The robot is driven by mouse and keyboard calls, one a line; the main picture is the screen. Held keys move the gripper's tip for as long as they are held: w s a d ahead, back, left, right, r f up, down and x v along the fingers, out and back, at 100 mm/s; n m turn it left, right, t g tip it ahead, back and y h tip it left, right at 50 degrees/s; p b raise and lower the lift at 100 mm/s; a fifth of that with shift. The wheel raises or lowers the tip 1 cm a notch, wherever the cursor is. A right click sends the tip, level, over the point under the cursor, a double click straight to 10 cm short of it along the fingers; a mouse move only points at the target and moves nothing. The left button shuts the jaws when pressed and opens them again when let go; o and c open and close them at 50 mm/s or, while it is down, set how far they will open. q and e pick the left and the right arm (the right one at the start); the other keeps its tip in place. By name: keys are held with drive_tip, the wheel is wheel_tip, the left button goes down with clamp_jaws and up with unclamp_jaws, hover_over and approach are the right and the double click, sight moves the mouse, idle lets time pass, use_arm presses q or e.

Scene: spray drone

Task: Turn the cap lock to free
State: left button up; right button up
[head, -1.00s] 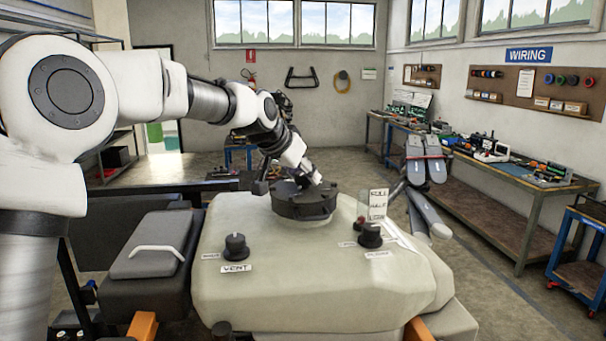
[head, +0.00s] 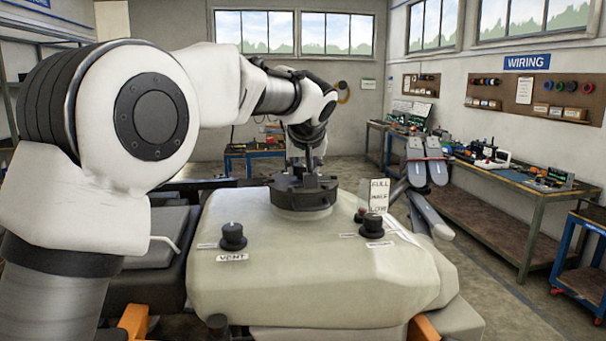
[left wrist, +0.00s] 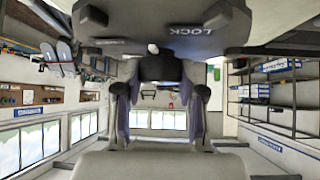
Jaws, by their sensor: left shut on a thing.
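The dark round cap (head: 302,199) sits on top of the pale tank (head: 310,270) in the head view. My left gripper (head: 305,172) points almost straight down onto the cap's top. In the left wrist view, the cap's dark face (left wrist: 245,30) fills the top, with a LOCK marking (left wrist: 188,31) beside the gripped part. My left gripper (left wrist: 160,92) is shut there on a dark raised part of the cap lock (left wrist: 160,67). The fingers hide some of that part. The cap's FREE marking cannot be made out. My right gripper is not in view.
A VENT knob (head: 232,237) and a second black knob (head: 372,226) stand on the tank in front of the cap. A clear level gauge (head: 379,196) marked FULL, HALF and LOW is at the right. Folded grey arms (head: 425,185) stand beyond it.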

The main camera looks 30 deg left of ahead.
use_arm(q)
drive_tip(key=n+g+y, duration=0.1)
drive_tip(key=n, duration=0.2)
drive_tip(key=shift+g+y+p, duration=0.3)
drive_tip(key=shift+y+p, duration=0.05)
drive_tip(key=shift+y, duration=0.05)
drive_tip(key=n+g+y+p, duration=0.1)
drive_tip(key=n+g+p, duration=0.1)
drive_tip(key=n+p, duration=0.1)
drive_tip(key=shift+r+n+g+y, duration=0.1)
drive_tip(key=shift+n+g+y, duration=0.25)
drive_tip(key=shift+n, duration=0.25)
drive_tip(key=shift+f+n+g+y+p, duration=0.1)
drive_tip(key=shift+n+g+y+p, duration=0.2)
drive_tip(key=shift+n+g, duration=0.35)
drive_tip(key=shift+f+n+g+y+p, duration=0.1)
drive_tip(key=shift+n+g+p, duration=0.3)
drive_tip(key=shift+n, duration=0.35)
drive_tip(key=o, duration=1.1)
drive_tip(key=shift+o, duration=0.2)
drive_tip(key=shift+w+a, duration=0.1)
drive_tip(key=shift+a, duration=0.05)
